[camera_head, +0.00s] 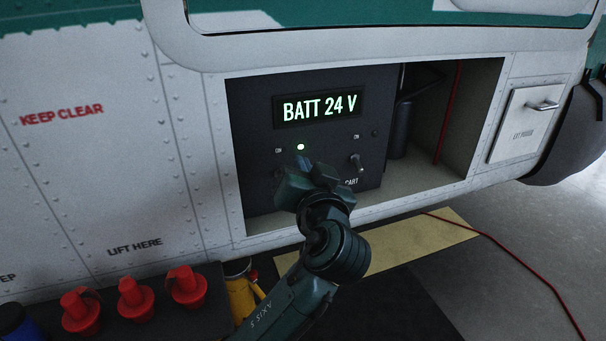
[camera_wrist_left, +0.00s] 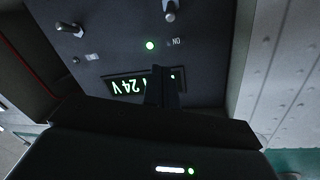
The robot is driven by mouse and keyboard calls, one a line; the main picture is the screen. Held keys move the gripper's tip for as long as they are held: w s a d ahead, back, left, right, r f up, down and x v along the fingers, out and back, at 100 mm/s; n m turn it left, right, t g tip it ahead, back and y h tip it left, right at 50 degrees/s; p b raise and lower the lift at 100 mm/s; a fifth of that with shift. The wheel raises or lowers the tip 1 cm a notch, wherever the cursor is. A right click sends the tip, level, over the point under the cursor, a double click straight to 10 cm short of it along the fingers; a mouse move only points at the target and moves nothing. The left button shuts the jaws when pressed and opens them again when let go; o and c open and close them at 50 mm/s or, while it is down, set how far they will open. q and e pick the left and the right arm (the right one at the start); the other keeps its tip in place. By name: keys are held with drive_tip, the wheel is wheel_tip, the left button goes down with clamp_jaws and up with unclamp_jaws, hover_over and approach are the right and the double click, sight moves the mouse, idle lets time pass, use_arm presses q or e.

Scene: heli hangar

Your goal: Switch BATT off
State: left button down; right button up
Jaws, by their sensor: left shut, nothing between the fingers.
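A dark panel (camera_head: 256,152) in the open bay has a lit display (camera_head: 319,106) reading BATT 24 V. A green lamp (camera_head: 300,147) glows below it. My left gripper (camera_head: 302,163) is shut and empty in front of the panel's lower left half, hiding the BATT switch in the head view. In the left wrist view the BATT toggle (camera_wrist_left: 170,14) shows at the top edge, its tip toward the ON label (camera_wrist_left: 177,42). The shut fingers (camera_wrist_left: 160,72) lie over the display, apart from the toggle in the picture. My right gripper is not in view.
The CART toggle (camera_head: 356,162) is on the panel's right side and also shows in the left wrist view (camera_wrist_left: 70,28). Right of the panel, the bay holds a dark cylinder (camera_head: 400,128) and a red cable (camera_head: 447,110). Red plugs (camera_head: 136,300) stand at lower left.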

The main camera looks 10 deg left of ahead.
sight(293, 142)
use_arm(q)
drive_tip(key=x, duration=0.6)
drive_tip(key=f, duration=0.1)
drive_tip(key=s+a+f, duration=0.1)
drive_tip(key=shift+f, duration=0.35)
drive_tip(key=shift+s+f, duration=0.3)
drive_tip(key=shift+f, duration=0.1)
drive_tip(key=shift+a, duration=0.1)
drive_tip(key=shift+f, duration=0.1)
